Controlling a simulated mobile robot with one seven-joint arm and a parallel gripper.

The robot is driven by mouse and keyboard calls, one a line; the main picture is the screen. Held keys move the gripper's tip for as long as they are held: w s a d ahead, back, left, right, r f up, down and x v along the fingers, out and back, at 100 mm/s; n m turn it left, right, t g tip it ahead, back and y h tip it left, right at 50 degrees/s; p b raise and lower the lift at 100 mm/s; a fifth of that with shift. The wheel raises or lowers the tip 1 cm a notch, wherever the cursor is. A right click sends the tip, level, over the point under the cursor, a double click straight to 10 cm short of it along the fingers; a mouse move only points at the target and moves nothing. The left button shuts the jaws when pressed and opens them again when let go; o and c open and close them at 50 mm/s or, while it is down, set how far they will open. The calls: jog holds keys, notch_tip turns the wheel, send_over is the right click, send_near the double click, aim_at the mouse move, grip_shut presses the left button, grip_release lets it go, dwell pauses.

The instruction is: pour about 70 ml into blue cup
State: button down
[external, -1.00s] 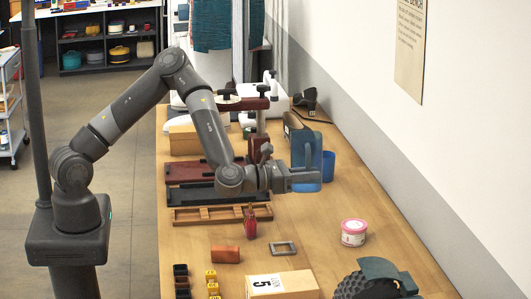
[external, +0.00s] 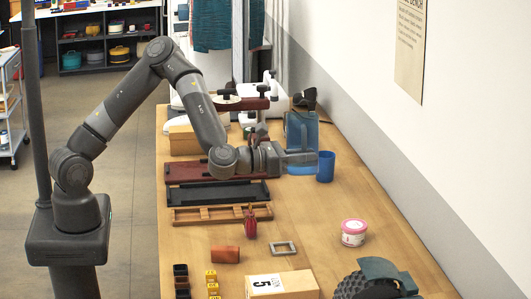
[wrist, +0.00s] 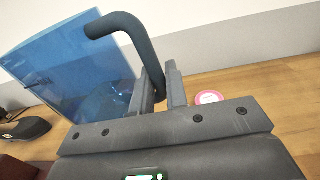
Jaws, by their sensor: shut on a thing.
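A see-through blue pitcher (external: 301,132) is at the far right part of the bench. It looks roughly upright in the external view and fills the left of the wrist view (wrist: 60,60). My gripper (external: 308,159) is shut on its dark handle (wrist: 118,24), which passes between the fingers in the wrist view (wrist: 160,92). The blue cup (external: 325,168) stands upright just right of the pitcher and my fingertips; I do not make it out in the wrist view. The liquid level and any gap under the pitcher are unclear.
A pink-and-white tub (external: 353,232) stands nearer on the right. A dark device (external: 305,98) lies behind the pitcher, close to the wall. Trays (external: 220,192) and a red clamp-like stand (external: 245,104) are left of it. Bare bench lies around the tub.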

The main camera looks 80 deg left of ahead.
jog(key=shift+w+a+r, duration=0.15)
jog(key=shift+a+r, duration=0.15)
jog(key=shift+r, duration=0.1)
jog(key=w+a, duration=0.3)
jog(key=a, duration=2.9)
jog(key=shift+m, duration=0.5)
notch_tip(320, 180, down, 13)
jog(key=shift+s+f, duration=0.1)
